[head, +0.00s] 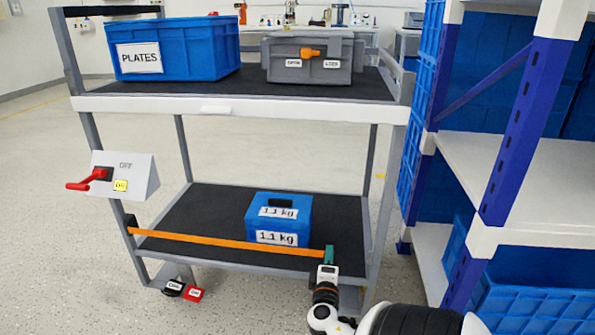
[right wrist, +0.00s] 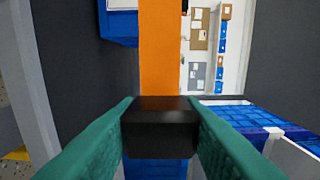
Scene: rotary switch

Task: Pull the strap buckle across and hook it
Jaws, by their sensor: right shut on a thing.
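The orange strap (head: 225,242) runs taut from a black mount (head: 131,221) on the cart's left post across the front of the lower shelf. My right gripper (head: 328,254), with green fingers, is at the strap's right end, a little short of the cart's right front post (head: 386,215). In the right wrist view the fingers are shut on the black buckle (right wrist: 160,125), and the strap (right wrist: 160,50) leads away from it. The buckle is hidden by the fingers in the head view. I cannot make out a hook on the right post. My left gripper is out of view.
A blue 1.1 kg box (head: 290,212) stands on the lower shelf (head: 190,215) behind the strap. A blue PLATES bin (head: 195,62) and a grey case (head: 345,62) are on top. A switch box (head: 140,175) with red handle hangs left. A blue-posted rack (head: 510,130) stands close right.

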